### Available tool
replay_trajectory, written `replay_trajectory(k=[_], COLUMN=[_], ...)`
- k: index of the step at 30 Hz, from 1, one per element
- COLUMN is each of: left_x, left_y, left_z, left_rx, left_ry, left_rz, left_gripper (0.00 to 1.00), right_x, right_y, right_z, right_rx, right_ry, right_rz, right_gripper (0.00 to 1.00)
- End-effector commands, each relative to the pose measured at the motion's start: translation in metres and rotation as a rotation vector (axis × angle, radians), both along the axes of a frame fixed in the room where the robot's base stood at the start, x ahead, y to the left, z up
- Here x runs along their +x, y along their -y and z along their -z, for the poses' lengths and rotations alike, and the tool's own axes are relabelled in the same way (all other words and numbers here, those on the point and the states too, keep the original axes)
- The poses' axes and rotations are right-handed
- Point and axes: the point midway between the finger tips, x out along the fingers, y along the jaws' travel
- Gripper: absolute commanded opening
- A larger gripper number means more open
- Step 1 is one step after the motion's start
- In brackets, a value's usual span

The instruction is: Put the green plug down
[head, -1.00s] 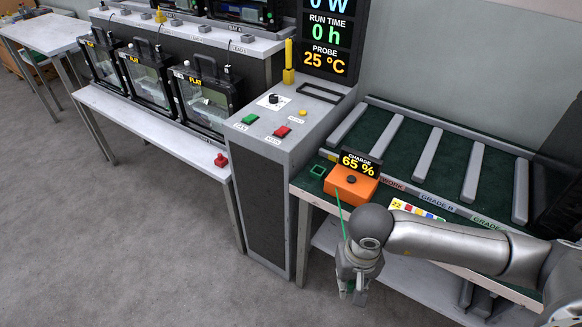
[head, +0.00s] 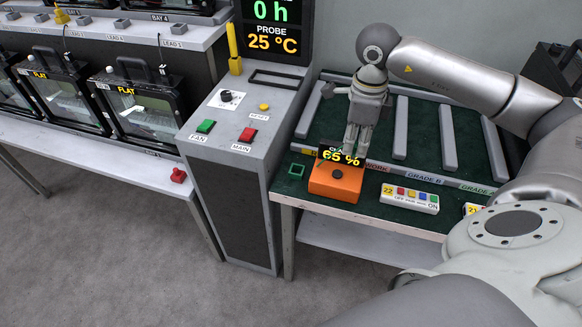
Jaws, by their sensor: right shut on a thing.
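My right gripper (head: 357,144) points down just behind the orange charger box (head: 335,187), over the green-topped table. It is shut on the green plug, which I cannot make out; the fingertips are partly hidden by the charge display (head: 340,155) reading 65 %. The plug's green lead does not show clearly. A small green square frame (head: 297,171) lies on the table left of the charger, apart from the gripper. My left gripper is not in view.
Grey dividers (head: 401,128) split the table's rear into lanes. A white remote (head: 410,199) with coloured buttons lies right of the charger. The grey control console (head: 240,150) with green and red switches stands left. A red knob (head: 179,175) sits on the bay table.

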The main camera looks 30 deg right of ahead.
Motion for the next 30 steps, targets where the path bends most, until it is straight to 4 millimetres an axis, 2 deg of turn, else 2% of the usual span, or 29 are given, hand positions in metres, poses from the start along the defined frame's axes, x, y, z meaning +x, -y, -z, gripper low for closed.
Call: replay_trajectory(k=[5, 11, 17, 21, 24, 30], left_x=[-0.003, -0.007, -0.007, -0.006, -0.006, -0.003], left_y=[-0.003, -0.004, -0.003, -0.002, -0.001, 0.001], left_z=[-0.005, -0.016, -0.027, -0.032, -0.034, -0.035], left_rx=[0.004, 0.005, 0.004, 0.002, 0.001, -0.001], left_ry=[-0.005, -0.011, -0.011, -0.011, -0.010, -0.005], left_rz=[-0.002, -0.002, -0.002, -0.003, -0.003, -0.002], left_gripper=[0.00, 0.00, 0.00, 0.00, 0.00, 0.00], right_x=[0.011, 0.042, 0.075, 0.093, 0.103, 0.112], right_y=[-0.006, -0.028, -0.051, -0.064, -0.070, -0.075], right_z=[0.000, 0.016, 0.034, 0.064, 0.079, 0.091], right_rx=[0.005, 0.005, 0.004, 0.004, 0.001, 0.001], right_ry=[0.000, 0.000, -0.001, -0.005, -0.003, 0.000], right_rz=[0.039, 0.034, 0.035, 0.036, 0.036, 0.036], right_gripper=[0.00, 0.00, 0.00, 0.00, 0.00, 0.00])
